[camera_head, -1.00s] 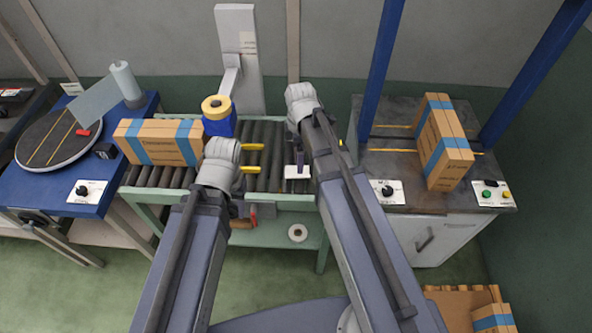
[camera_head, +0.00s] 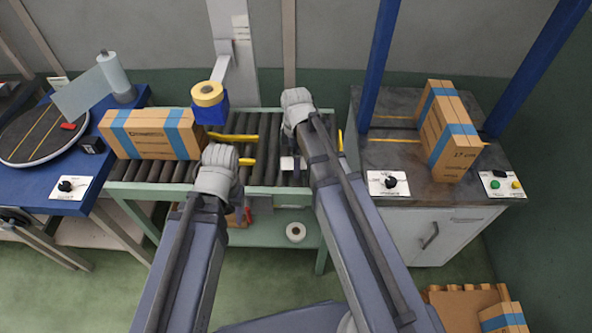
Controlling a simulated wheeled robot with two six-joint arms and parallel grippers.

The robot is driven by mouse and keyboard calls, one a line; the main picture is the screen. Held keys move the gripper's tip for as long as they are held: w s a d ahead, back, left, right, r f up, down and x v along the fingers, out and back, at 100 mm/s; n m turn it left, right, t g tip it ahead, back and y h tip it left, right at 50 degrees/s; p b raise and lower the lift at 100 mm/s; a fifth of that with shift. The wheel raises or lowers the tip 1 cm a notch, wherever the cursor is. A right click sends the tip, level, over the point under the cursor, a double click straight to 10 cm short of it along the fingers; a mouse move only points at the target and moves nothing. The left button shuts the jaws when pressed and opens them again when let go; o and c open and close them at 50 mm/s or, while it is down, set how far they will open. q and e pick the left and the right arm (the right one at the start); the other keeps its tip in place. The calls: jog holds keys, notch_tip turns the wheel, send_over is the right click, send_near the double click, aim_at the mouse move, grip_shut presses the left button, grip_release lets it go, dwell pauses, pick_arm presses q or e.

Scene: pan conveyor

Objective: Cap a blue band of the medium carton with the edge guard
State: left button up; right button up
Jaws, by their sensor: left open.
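A brown carton with two blue bands (camera_head: 150,133) stands on the left part of the roller conveyor. Another blue-banded carton (camera_head: 443,128) stands on the dark bench at the right. I cannot tell by size which is the medium one. I cannot make out the edge guard. My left gripper (camera_head: 242,149) is open over the rollers, its two yellow fingers apart with nothing visible between them, right of the conveyor carton. My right gripper (camera_head: 340,140) is mostly hidden behind its own arm; only a bit of yellow finger shows.
A blue block with a yellow-topped roll (camera_head: 207,94) stands at the conveyor's back edge, beside the carton. A small white plate with a dark upright piece (camera_head: 288,164) is between my arms. Blue posts (camera_head: 380,65) rise at the right bench. A banded carton (camera_head: 503,318) is low right.

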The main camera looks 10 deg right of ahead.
jog(key=shift+f, duration=0.1)
jog(key=c, duration=1.4)
notch_tip(320, 180, up, 10)
jog(key=p, duration=1)
